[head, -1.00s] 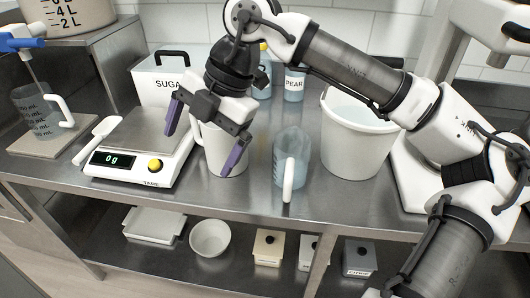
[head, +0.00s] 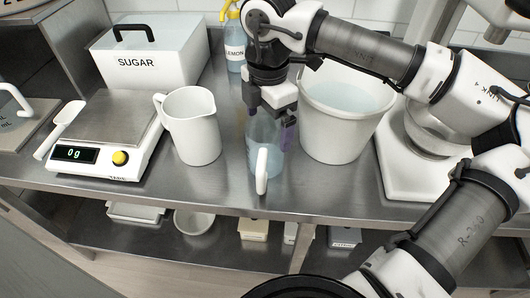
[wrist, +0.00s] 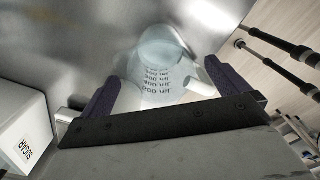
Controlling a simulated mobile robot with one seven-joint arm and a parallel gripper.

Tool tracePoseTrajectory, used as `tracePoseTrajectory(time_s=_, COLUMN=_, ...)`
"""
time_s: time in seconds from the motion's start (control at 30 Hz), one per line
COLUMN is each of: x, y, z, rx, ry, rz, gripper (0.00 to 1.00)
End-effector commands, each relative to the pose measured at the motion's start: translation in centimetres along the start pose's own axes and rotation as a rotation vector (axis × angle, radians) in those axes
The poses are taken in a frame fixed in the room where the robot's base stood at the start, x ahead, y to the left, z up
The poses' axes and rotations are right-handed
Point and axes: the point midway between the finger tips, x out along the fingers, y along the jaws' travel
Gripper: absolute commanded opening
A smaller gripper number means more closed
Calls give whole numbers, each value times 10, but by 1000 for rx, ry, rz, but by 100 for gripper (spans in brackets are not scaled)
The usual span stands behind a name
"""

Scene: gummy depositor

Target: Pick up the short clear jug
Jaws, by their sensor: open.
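The short clear jug (head: 263,150) stands upright on the steel counter, bluish and see-through, with a white handle (head: 262,171) facing the front. In the wrist view the jug (wrist: 163,72) shows its printed scale marks between my two fingers, with its handle toward the right. My gripper (head: 270,122) is open, pointing down at the top of the jug; the purple fingers lie to either side. It also shows in the wrist view (wrist: 172,98). I cannot tell whether a finger touches the jug. My gripper hides part of the rim.
A white pitcher (head: 193,128) stands left of the jug, and a large white bucket (head: 340,125) close on its right. The counter's front strip is clear.

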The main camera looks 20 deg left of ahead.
Motion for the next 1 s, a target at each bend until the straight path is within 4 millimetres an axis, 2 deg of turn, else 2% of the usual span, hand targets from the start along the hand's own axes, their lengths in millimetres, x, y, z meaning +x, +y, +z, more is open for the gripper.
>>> tracePoseTrajectory(time_s=0.17, x=12, y=0, z=-2, rx=-1, ry=3, rz=-2, gripper=100)
tracePoseTrajectory(time_s=0.43, x=48, y=0, z=-5, rx=-1, ry=2, rz=-2, gripper=100)
tracePoseTrajectory(time_s=0.73, x=54, y=1, z=-5, rx=-1, ry=0, rz=0, gripper=100)
tracePoseTrajectory(time_s=1.0, x=54, y=1, z=-4, rx=-1, ry=0, rz=0, gripper=65)
